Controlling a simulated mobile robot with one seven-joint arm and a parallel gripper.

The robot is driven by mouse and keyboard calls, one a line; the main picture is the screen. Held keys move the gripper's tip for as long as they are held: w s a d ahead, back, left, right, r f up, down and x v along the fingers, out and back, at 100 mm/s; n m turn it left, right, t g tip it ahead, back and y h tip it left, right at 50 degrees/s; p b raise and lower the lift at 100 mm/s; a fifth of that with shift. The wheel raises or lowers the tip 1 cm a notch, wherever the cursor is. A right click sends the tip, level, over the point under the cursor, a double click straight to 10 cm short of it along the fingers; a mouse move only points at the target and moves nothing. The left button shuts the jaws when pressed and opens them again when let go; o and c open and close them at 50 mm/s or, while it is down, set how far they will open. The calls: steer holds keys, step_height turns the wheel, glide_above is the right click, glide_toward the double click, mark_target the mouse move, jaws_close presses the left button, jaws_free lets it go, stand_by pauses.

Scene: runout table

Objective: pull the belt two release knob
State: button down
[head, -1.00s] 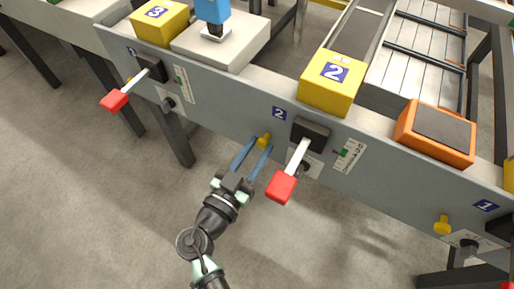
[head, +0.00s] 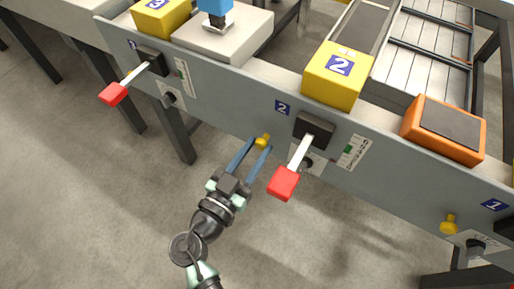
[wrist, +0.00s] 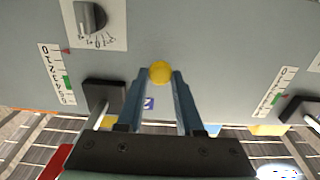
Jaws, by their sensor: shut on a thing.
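The belt two release knob is a small yellow knob (head: 262,141) on the grey front panel, below the blue "2" plate and left of belt two's red-handled lever (head: 284,183). My gripper (head: 256,147) reaches up to it from below, its two blue fingers one on each side of the knob. In the wrist view my gripper (wrist: 160,78) is shut on the knob (wrist: 160,72), whose round yellow face shows between the fingertips. The knob's stem is hidden.
The red-handled lever sticks out close to the right of my gripper. A dark dial (wrist: 90,18) shows in the wrist view. Another yellow knob (head: 449,224) is at belt one, and another red lever (head: 113,94) at belt three. Open floor lies below the panel.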

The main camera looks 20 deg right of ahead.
steer(key=c, duration=0.5)
jaws_free()
steer(key=shift+s+a, duration=0.1)
steer(key=shift+a, duration=0.05)
steer(key=shift+c, duration=0.2)
steer(key=shift+a, duration=0.1)
steer(key=p+v, duration=0.1)
steer(key=v, duration=1.1)
steer(key=shift+s+a, duration=0.25)
steer(key=shift+s, duration=0.1)
